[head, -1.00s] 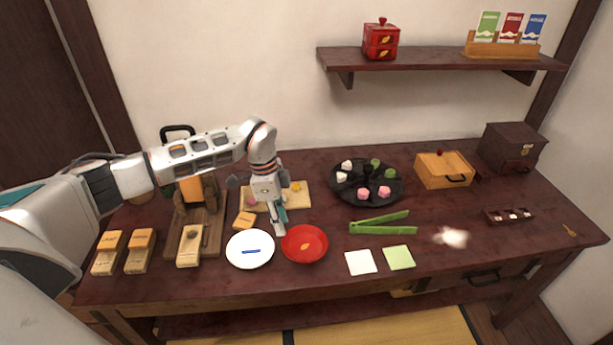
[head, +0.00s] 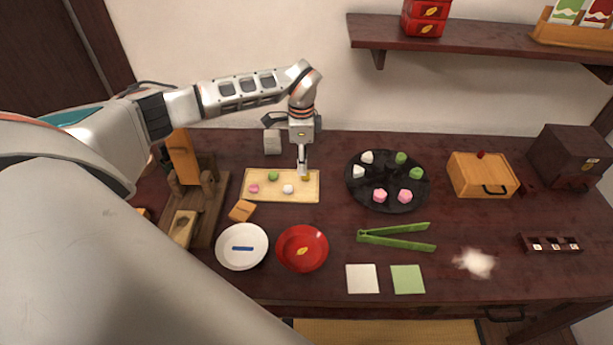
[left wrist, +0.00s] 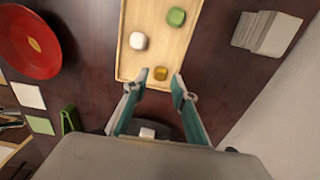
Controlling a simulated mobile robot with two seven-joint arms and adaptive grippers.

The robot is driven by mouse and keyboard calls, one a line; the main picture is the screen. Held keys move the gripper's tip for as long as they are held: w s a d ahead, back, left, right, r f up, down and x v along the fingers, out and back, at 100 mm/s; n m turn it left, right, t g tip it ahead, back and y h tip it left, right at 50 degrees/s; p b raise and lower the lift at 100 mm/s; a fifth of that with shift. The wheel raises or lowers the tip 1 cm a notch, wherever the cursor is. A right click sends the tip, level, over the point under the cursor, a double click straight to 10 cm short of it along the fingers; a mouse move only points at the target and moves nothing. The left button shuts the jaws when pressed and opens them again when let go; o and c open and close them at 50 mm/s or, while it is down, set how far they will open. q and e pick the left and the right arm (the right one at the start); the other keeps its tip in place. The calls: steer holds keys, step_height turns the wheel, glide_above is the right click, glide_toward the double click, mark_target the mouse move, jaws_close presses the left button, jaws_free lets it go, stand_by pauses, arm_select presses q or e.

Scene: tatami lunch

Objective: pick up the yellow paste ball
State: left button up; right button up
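The yellow paste ball (left wrist: 161,73) lies near one end of a pale wooden tray (left wrist: 147,12), seen in the left wrist view. In the head view the yellow ball (head: 306,177) shows only in part, below my left gripper (head: 303,172), at the tray's right end. In the left wrist view my left gripper (left wrist: 160,82) has its fingers apart, with the ball between and just beyond the fingertips. A white ball (head: 288,189), a green ball (head: 273,176) and a pink ball (head: 254,188) share the tray. My right gripper is not in view.
A black round plate (head: 380,202) with several sweets stands right of the tray. A red bowl (head: 318,262), a white plate (head: 228,262) and green tongs (head: 395,241) lie in front. A pale block stack (head: 272,142) stands behind the tray.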

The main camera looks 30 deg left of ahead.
arm_select(q)
steer(key=f, duration=0.4)
steer(key=shift+w+d, duration=0.35)
steer(key=shift+f, duration=0.3)
steer(key=c, duration=0.5)
steer(key=shift+c, duration=0.2)
